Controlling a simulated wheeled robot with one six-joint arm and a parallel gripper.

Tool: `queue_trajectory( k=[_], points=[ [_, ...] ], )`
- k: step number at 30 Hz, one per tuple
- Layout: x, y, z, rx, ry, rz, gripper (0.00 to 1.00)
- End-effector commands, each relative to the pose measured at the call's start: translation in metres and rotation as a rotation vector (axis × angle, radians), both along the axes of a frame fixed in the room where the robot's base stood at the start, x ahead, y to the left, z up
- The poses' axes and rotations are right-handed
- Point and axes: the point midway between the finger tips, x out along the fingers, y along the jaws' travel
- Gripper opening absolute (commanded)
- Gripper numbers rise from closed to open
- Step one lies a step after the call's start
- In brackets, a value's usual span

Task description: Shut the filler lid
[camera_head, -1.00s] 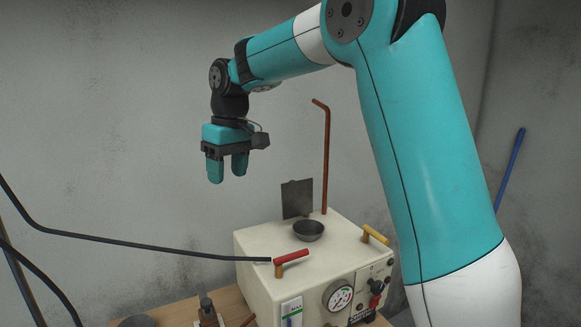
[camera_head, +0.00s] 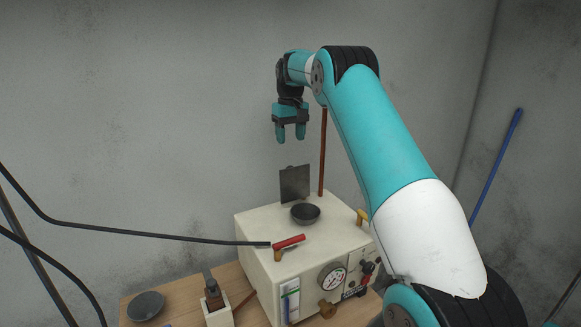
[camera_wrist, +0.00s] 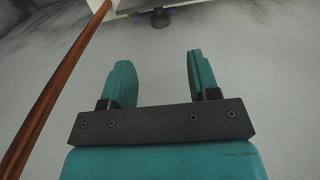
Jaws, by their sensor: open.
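The filler lid (camera_head: 295,184) is a dark grey square plate standing upright at the back of the filler opening on top of the cream box. The filler (camera_head: 305,214) is a dark round bowl just in front of it. My gripper (camera_head: 290,138) hangs fingers down above and behind the lid, clear of it. In the wrist view my gripper (camera_wrist: 160,80) is open with nothing between its teal fingers. The lid cannot be made out with certainty in the wrist view.
A copper pipe (camera_head: 322,155) rises beside the lid, and shows close at left in the wrist view (camera_wrist: 50,90). The cream box (camera_head: 260,221) carries a red-handled valve (camera_head: 288,241), a yellow handle (camera_head: 362,217) and a gauge (camera_head: 332,276). A black hose (camera_head: 150,234) runs in from the left.

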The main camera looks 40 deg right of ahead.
Motion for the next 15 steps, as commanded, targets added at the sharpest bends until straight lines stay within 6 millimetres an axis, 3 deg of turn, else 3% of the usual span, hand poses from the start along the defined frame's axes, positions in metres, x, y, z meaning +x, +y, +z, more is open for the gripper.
queue_trajectory(
  k=[9, 15],
  points=[
    [-0.001, 0.001, -0.067, 0.002, 0.005, 0.001, 0.55],
    [0.000, 0.001, -0.094, 0.000, 0.001, 0.002, 0.55]
  ],
)
